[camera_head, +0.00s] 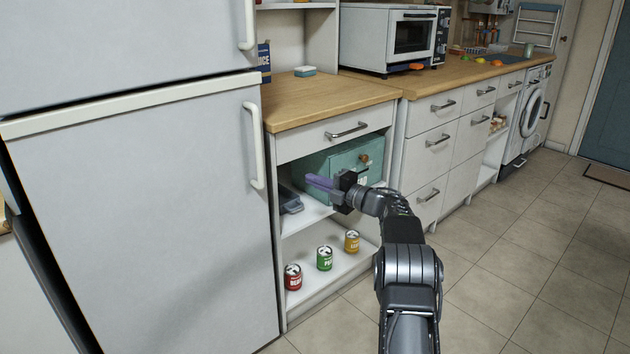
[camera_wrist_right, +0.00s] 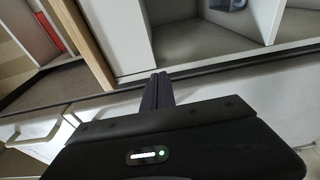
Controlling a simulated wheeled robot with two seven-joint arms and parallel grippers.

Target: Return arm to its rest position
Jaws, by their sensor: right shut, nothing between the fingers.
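My right arm reaches forward from the bottom of the head view. Its gripper (camera_head: 322,184) is shut and empty, in front of the open shelf unit below the wooden counter. Its purple-grey fingers overlap the teal box (camera_head: 352,156) on the upper shelf in the picture; I cannot tell whether they touch anything. In the wrist view the shut fingers (camera_wrist_right: 158,90) point at the edge of the cabinet, with open compartments beyond. My left gripper is not in view.
A white fridge (camera_head: 150,220) is at left. Drawers (camera_head: 430,146) and a washing machine (camera_head: 533,112) line the right. The tiled floor (camera_head: 530,250) is clear.

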